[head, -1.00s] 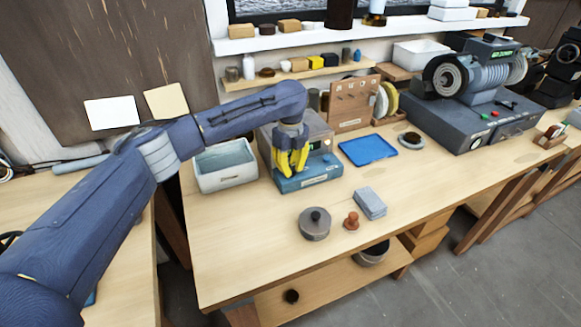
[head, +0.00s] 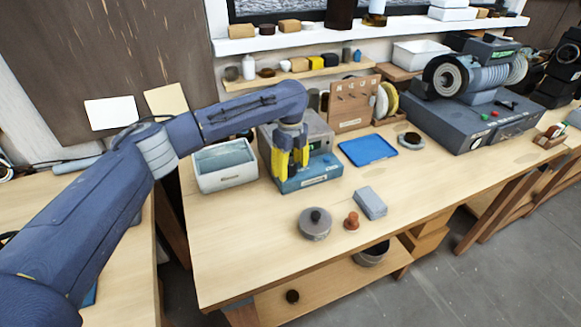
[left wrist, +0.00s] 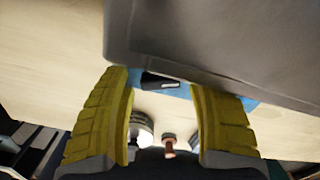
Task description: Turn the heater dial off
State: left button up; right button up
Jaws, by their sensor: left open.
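The heater, a grey box (head: 318,137) on a teal base (head: 318,176), stands at the back left of the bench in the head view. My left gripper (head: 291,171) has yellow fingers. It is open and points down in front of the heater's face, over the base. In the left wrist view the gripper (left wrist: 162,84) is also open and empty, beside the grey heater body (left wrist: 225,45). A dark piece with a pale edge (left wrist: 160,81) shows on the blue base between the fingertips. I cannot make out the dial; the fingers cover part of the front. My right gripper is not in view.
A white bin (head: 225,170) stands close left of the heater. A blue tray (head: 368,149) and a pegboard stand (head: 352,105) are to its right. A round lidded tin (head: 314,225), a small brown knobbed piece (head: 352,221) and a grey block (head: 370,203) lie in front.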

aim_at(290, 166)
pick_arm(q)
notch_tip(290, 166, up, 12)
dwell(0.9)
